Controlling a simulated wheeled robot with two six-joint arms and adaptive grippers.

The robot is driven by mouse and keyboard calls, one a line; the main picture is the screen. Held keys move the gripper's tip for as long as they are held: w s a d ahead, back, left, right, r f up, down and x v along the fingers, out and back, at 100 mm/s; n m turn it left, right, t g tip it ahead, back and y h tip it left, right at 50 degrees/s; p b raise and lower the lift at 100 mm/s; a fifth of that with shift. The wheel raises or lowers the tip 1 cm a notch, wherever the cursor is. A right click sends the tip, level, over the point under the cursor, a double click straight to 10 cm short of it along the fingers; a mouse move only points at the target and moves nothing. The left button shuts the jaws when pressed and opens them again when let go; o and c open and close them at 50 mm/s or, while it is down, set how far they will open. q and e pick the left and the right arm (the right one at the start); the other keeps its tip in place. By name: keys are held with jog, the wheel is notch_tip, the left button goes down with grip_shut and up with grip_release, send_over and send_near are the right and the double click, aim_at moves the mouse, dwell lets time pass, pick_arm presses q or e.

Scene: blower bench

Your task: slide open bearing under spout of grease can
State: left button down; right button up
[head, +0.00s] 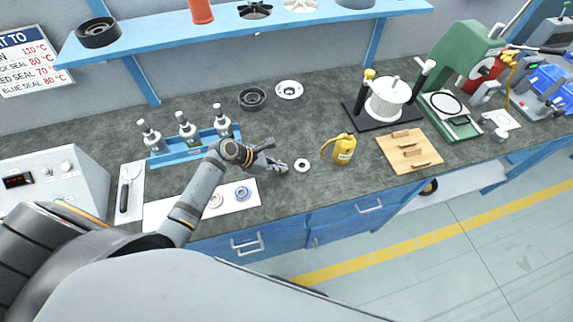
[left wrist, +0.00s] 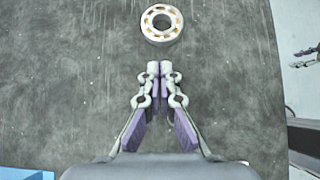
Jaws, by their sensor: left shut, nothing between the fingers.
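The open bearing (head: 297,165), a pale ring with gold-coloured parts between its rims, lies flat on the dark bench top. It also shows at the top of the left wrist view (left wrist: 161,39). My left gripper (head: 284,167) is just left of the bearing, low over the bench. In the left wrist view its fingertips (left wrist: 160,68) are together and empty, with a gap to the bearing. The yellow grease can (head: 343,151) stands right of the bearing. Its spout (head: 325,147) curves down on the left side, and the bearing lies left of the spout's tip. What looks like my right gripper (left wrist: 306,52) shows partly at the wrist view's right edge.
A blue rack with several bottles (head: 187,133) stands behind my left arm. A white mat (head: 165,213) with coloured rings lies in front. A wooden board (head: 409,152) lies right of the can. The bench between bearing and can looks clear. The bench's front edge is nearby.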

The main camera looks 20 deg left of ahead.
aim_at(306, 163)
pick_arm(q)
jog(key=shift+w+d, duration=0.6)
jog(key=shift+d, duration=0.25)
jog(key=shift+w+d, duration=0.1)
pick_arm(e)
jog(key=shift+s+d+r, duration=0.2)
jog(key=shift+s+r, duration=0.05)
jog(key=shift+s, duration=0.15)
pick_arm(q)
jog(key=w+d+p, duration=0.1)
jog(key=d+p, duration=0.1)
jog(key=w+d+p, duration=0.1)
jog(key=d, duration=0.1)
jog(key=shift+w+r, duration=0.2)
jog(key=shift+w, duration=0.15)
jog(key=shift+w+d+f, duration=0.1)
jog(key=shift+w+d, duration=0.05)
jog(key=shift+d, duration=0.15)
jog(key=shift+f, duration=0.1)
pick_arm(e)
notch_tip(306, 163, up, 3)
jog(key=shift+s, duration=0.1)
